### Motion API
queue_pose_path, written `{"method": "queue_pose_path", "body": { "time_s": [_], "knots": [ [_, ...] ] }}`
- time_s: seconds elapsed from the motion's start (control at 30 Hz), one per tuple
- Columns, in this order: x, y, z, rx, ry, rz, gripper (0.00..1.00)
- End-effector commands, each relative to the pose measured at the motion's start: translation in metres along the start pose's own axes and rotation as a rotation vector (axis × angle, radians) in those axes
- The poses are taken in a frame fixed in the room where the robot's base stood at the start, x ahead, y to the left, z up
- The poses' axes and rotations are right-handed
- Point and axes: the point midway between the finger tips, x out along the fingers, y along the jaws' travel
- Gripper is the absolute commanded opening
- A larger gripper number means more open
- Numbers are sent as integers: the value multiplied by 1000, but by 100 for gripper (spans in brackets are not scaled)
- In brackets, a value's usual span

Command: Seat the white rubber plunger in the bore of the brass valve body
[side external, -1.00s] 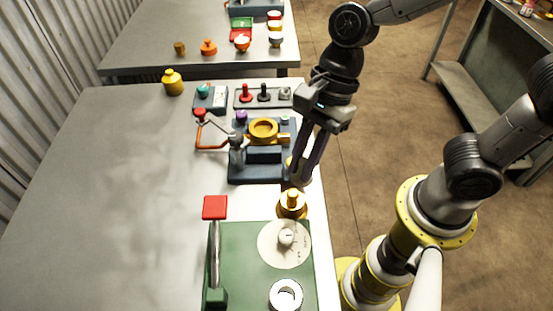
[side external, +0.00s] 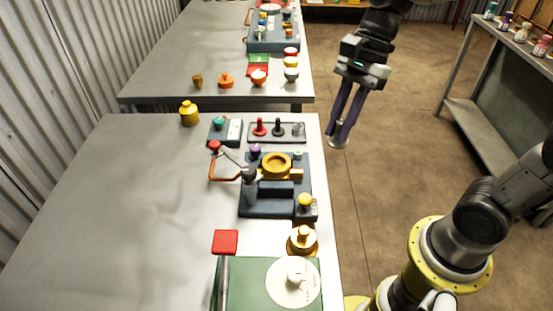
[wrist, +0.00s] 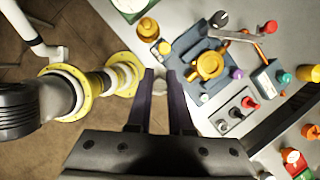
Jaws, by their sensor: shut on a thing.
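My gripper (side external: 340,138) is shut on a small pale piece with a round flange at its lower end, which looks like the white rubber plunger (side external: 337,143). It hangs up and to the right of the table edge in the side view. In the wrist view, the fingers (wrist: 161,76) point beside the table edge, with the piece hardly visible between them. The brass valve body (side external: 277,165) sits in the blue fixture (side external: 262,208), its round bore facing up. It also shows in the wrist view (wrist: 208,65), to the right of the fingertips and apart from them.
A lever with an orange handle (side external: 222,177) stands left of the valve body. A tray (side external: 288,139) with red and black knobbed pieces lies behind it. A yellow-knobbed block (side external: 306,202), a brass piece (side external: 302,241) and a green box (side external: 250,285) stand in front. The table's left side is clear.

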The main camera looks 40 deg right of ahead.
Motion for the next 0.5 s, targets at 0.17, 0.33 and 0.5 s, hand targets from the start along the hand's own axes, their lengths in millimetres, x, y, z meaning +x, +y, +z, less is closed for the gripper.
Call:
{"method": "queue_pose_path", "body": {
  "time_s": [0.17,0.33,0.5],
  "knots": [
    [21,-36,3,0,0,6,0],
    [41,-73,7,-1,0,3,0],
    [70,-98,2,1,0,5,0]
  ]
}}
